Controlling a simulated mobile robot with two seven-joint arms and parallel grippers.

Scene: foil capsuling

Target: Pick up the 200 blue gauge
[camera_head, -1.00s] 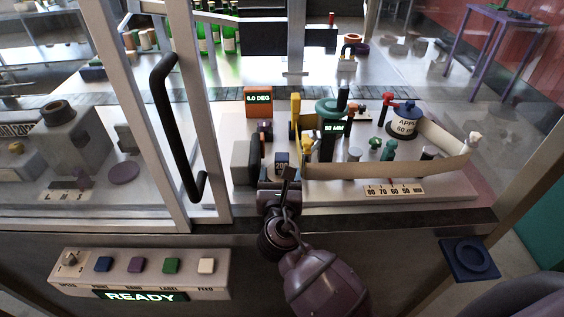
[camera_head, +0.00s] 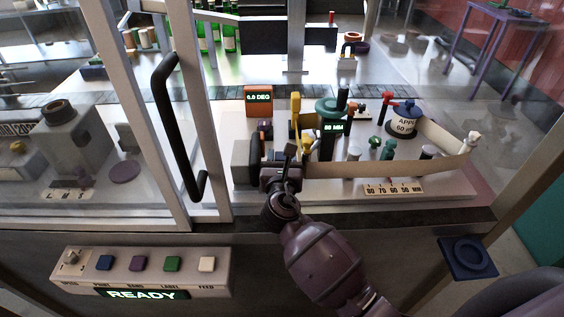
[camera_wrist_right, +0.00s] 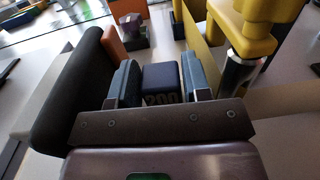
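The blue 200 gauge (camera_wrist_right: 161,84) is a small dark blue block with "200" on its near face. In the right wrist view it sits between the two fingers of my right gripper (camera_wrist_right: 160,80). The fingers are apart, one on each side of the block, with narrow gaps showing near the tips. Contact lower down cannot be made out. In the head view my right gripper (camera_head: 278,163) reaches over the front edge of the machine bed and hides the gauge. My left gripper is not in view.
A black rounded part (camera_wrist_right: 75,90) stands close left of the fingers and a yellow post (camera_wrist_right: 250,30) close right. An orange display box (camera_head: 258,101) stands behind. A beige curved guide (camera_head: 390,169) runs to the right. The door frame and black handle (camera_head: 175,125) are at left.

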